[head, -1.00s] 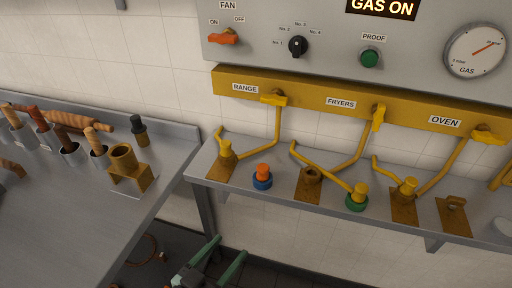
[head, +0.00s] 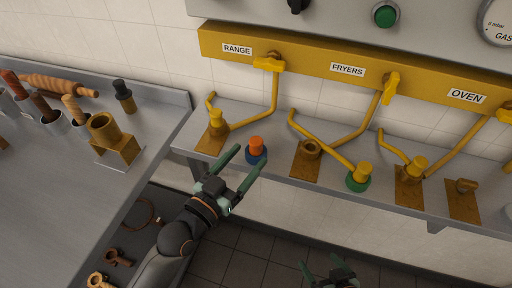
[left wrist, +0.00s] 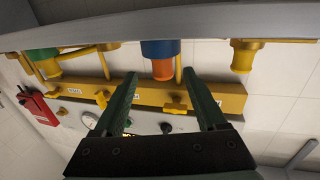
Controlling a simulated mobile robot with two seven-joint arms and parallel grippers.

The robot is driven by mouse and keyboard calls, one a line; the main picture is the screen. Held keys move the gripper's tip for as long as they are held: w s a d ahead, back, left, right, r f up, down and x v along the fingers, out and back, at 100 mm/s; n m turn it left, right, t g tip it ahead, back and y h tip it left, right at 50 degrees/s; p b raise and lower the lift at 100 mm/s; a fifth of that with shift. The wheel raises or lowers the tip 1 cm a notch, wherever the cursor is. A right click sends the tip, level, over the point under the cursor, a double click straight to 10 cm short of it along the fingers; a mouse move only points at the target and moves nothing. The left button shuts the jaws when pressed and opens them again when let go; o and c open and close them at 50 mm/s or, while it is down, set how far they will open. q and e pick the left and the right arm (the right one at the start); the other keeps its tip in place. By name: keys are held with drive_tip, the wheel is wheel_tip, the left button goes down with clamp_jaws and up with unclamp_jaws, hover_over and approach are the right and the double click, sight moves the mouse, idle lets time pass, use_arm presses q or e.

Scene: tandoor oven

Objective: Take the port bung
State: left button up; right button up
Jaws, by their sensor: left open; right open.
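I cannot tell for sure which piece is the port bung. An orange-topped plug with a blue base (head: 256,151) stands upright on the steel shelf (head: 277,174). A yellow-topped plug with a green base (head: 358,178) stands further right. My left gripper (head: 249,159) is open, its green fingertips at the shelf's front edge, close to the blue-based plug. In the left wrist view this plug (left wrist: 162,58) shows upside down beyond the open, empty fingers, in line with the gap between them. My right gripper (head: 320,263) is open and low at the bottom edge, partly cut off.
Brown blocks with yellow pipes stand on the shelf; the middle block (head: 307,159) has an open round port. The yellow gas rail (head: 310,62) runs along the wall. A steel counter (head: 60,190) at left holds a brown block with a cup (head: 107,137), utensils and a rolling pin.

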sight(252, 147)
use_arm(q)
drive_tip(key=x, duration=0.1)
drive_tip(key=b+x, duration=0.1)
drive_tip(key=x, duration=0.3)
drive_tip(key=shift+w+r+b, duration=0.2)
drive_tip(key=shift+r+b, duration=0.15)
drive_tip(key=shift+r, duration=0.05)
drive_tip(key=shift+a, duration=0.1)
clamp_jaws()
